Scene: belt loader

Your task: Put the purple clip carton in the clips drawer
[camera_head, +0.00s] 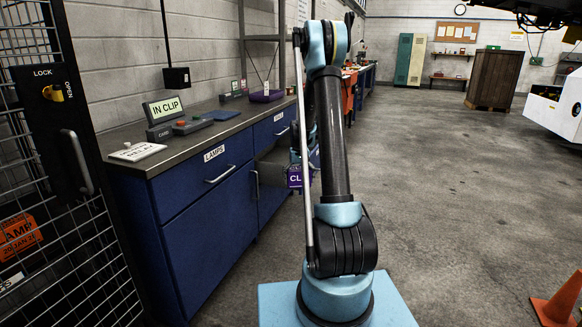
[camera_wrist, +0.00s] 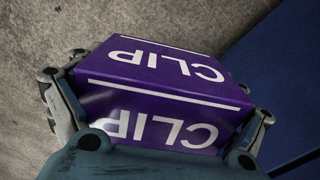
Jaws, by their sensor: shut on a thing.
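The purple carton (camera_wrist: 165,85) with white CLIP lettering fills the middle of the wrist view. My gripper (camera_wrist: 158,112) is shut on it, with a finger along each side. In the head view the carton (camera_head: 295,178) hangs beside the blue cabinet front, partly hidden by my arm. The nearer drawer, labelled LAMPS (camera_head: 205,190), is closed.
The grey worktop (camera_head: 225,130) carries an IN CLIP sign (camera_head: 166,108), a button box, a blue pad and a purple tray (camera_head: 266,96). A mesh gate (camera_head: 60,200) stands at the left. An orange cone (camera_head: 558,305) is at the lower right.

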